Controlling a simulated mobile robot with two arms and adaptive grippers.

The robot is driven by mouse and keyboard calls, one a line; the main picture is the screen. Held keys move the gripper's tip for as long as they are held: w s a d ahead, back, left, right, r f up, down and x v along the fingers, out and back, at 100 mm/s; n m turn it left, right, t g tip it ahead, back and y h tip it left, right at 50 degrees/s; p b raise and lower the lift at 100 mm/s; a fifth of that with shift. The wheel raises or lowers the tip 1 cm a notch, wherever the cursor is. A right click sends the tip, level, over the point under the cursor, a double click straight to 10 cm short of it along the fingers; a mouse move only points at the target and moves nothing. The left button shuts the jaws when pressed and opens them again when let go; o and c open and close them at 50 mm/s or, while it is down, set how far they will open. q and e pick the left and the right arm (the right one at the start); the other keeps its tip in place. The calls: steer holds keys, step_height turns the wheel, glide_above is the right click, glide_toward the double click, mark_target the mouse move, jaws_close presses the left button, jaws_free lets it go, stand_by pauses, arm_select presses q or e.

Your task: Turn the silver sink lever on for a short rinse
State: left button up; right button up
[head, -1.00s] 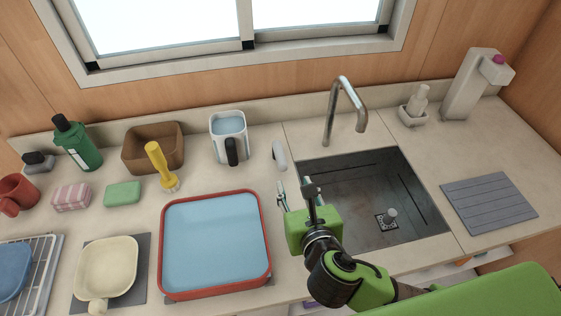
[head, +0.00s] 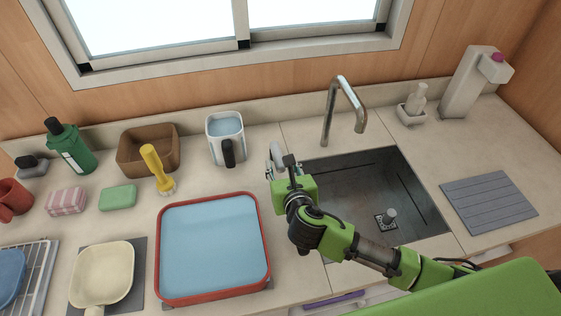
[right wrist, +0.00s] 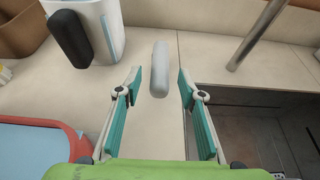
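The silver sink lever (head: 277,152) stands on the counter just left of the sink, partly hidden by my right gripper in the head view. In the right wrist view the lever (right wrist: 160,70) lies ahead, between the lines of the two fingers. My right gripper (right wrist: 160,84) is open, its teal-padded fingers on either side of the lever's near end; I cannot tell whether they touch it. In the head view the right gripper (head: 281,164) is at the sink's left edge. The silver faucet (head: 343,100) arches behind the sink (head: 350,180). My left gripper is not in view.
A red-rimmed tray (head: 266,225) with a blue inside lies in front. A yellow brush (head: 157,170), brown basket (head: 148,150) and green bottle (head: 72,148) are further left. A grey ribbed mat (head: 488,201) lies right of the sink.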

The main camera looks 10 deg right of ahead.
steer(key=shift+x, duration=0.75)
jaws_close()
steer(key=shift+s+d, duration=0.1)
